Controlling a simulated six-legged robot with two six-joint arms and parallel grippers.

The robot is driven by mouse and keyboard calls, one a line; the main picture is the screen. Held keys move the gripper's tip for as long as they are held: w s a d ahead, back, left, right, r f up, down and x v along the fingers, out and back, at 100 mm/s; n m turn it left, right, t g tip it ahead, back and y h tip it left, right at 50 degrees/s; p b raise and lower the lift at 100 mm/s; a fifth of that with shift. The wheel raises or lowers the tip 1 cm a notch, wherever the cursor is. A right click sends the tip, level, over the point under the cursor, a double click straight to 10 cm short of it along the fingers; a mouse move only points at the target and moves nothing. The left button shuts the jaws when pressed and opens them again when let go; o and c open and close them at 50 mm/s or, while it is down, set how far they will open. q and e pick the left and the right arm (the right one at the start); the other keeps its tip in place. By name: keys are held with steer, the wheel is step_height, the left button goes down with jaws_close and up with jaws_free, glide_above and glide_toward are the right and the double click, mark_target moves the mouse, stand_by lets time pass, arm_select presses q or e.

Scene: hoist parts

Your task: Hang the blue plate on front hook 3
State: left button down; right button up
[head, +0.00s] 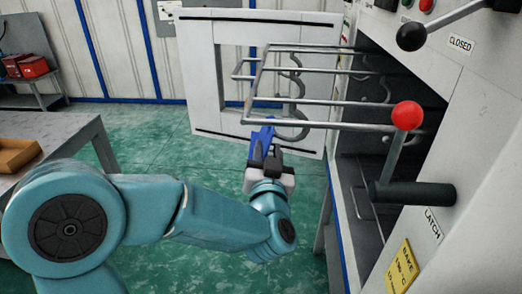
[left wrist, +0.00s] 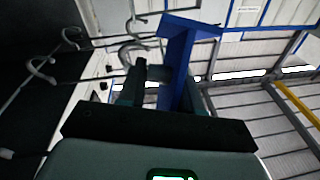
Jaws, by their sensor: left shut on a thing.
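The blue plate (head: 261,134) is upright below the front end of the wire rack (head: 330,124). My left gripper (head: 266,157) is shut on its lower part. In the left wrist view the blue plate (left wrist: 176,62) rises from between the fingers of my left gripper (left wrist: 163,88), with a wider bar at its top. A front hook (head: 292,128) curves down just right of the plate in the head view. Hooks (left wrist: 133,54) show left of the plate in the left wrist view. I cannot tell whether plate and hook touch. My right gripper is not in view.
The rack sticks out of an open oven chamber (head: 365,190), with its white door (head: 200,75) swung open behind. A red-knobbed lever (head: 407,116) and a black handle (head: 412,193) stand at right. A table (head: 70,128) with a brown tray (head: 17,154) is at left.

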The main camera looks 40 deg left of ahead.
arm_select(q)
steer(key=shift+n+t+h, duration=0.3)
steer(key=shift+n+h, duration=0.1)
steer(key=shift+w+d+f+b, duration=0.25)
steer(key=shift+w+d+b, duration=0.15)
steer(key=shift+d, duration=0.3)
steer(key=shift+w+d+f+b, duration=0.2)
steer(key=shift+w+d+b, duration=0.2)
steer(key=shift+d, duration=0.25)
steer(key=shift+w+d+f+b, duration=0.25)
steer(key=shift+w+d+b, duration=0.15)
steer(key=shift+d, duration=0.3)
steer(key=shift+w, duration=0.1)
steer(key=shift+d, duration=0.15)
steer(key=shift+f+b, duration=0.25)
steer(key=shift+b, duration=0.05)
steer(key=shift+f+b, duration=0.25)
steer(key=shift+b, duration=0.05)
